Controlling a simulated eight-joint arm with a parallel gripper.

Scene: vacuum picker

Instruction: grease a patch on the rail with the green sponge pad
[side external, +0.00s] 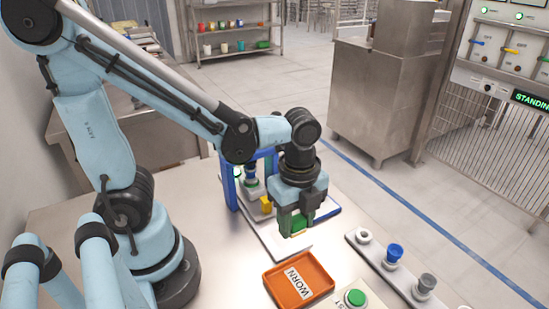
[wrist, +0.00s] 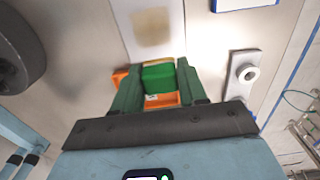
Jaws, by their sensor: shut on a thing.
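My gripper (side external: 297,222) is shut on the green sponge pad (side external: 299,226), which has a yellowish lower edge. In the wrist view the pad (wrist: 158,76) sits between the two dark green fingers. A pale flat strip, apparently the rail (side external: 268,239), lies below and beside the gripper. In the wrist view the rail (wrist: 174,43) carries a tan, smeared-looking patch (wrist: 152,26), beyond the pad's far edge. The pad appears to be held above the surface; I cannot tell whether it touches the rail.
An orange tray labelled WORN (side external: 275,277) lies in front of the gripper. A grey strip (side external: 377,262) with a white ring, a blue cup and a grey cup is at right. A blue frame (side external: 229,186) stands behind the gripper. A green button (side external: 355,298) is at the front.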

